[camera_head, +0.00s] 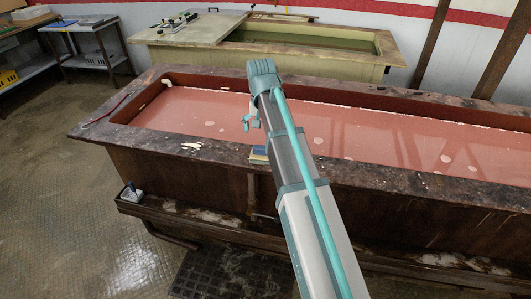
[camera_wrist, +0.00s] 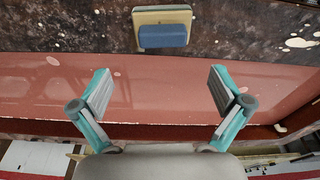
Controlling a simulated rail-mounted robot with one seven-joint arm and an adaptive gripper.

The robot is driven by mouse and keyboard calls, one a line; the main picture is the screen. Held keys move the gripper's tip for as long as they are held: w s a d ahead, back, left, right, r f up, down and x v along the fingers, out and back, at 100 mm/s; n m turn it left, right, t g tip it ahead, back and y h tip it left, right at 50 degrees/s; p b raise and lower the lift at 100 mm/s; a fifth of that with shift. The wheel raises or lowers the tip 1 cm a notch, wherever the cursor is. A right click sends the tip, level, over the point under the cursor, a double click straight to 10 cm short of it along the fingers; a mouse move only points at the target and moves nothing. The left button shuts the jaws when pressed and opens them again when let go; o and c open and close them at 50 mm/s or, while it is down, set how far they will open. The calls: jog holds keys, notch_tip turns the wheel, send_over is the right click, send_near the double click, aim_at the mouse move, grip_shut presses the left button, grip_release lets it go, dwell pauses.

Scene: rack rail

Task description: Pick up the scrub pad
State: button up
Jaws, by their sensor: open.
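The scrub pad (camera_wrist: 163,36) shows in the wrist view at the top middle, a blue block against a cream-yellow layer, lying on the dark stained rim. In the head view the pad (camera_head: 258,155) lies on the near rim of the tank, partly hidden behind my arm. My gripper (camera_wrist: 163,87) is open and empty, its two fingers spread wide over the reddish liquid in the wrist view. The pad is apart from the fingers, beyond their tips. In the head view my gripper (camera_head: 248,122) hangs over the tank, close to the near rim.
The long tank's rim (camera_head: 400,182) is stained dark and surrounds reddish liquid (camera_head: 200,108). A second tank (camera_head: 300,30) with greenish liquid stands behind. A small caddy (camera_head: 131,193) sits on the lower ledge at left. Side tables (camera_head: 85,28) stand at the far left. The rim around the pad looks clear.

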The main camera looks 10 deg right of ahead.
aim_at(263, 147)
jog(key=shift+w+f+p, duration=0.25)
jog(key=shift+f+p, duration=0.25)
jog(key=shift+f, duration=1.1)
jog(key=shift+w+f+p, duration=0.25)
jog(key=shift+f+p, duration=0.2)
jog(key=shift+f, duration=1.1)
jog(key=shift+w+f+p, duration=0.25)
jog(key=shift+f+p, duration=0.25)
jog(key=shift+f, duration=1.1)
jog(key=shift+c, duration=0.3)
jog(key=c, duration=1.1)
jog(key=shift+r, duration=0.2)
jog(key=shift+c, duration=0.2)
jog(key=shift+r, duration=0.55)
jog(key=s+d+r+b, duration=0.2)
jog(key=s+d+r, duration=0.1)
jog(key=s+r, duration=0.2)
jog(key=s+d+r+b, duration=0.2)
jog(key=s+r+b, duration=0.1)
jog(key=s+r, duration=0.3)
jog(key=shift+s+d+r, duration=0.3)
jog(key=shift+s+d, duration=0.1)
jog(key=shift+s, duration=0.55)
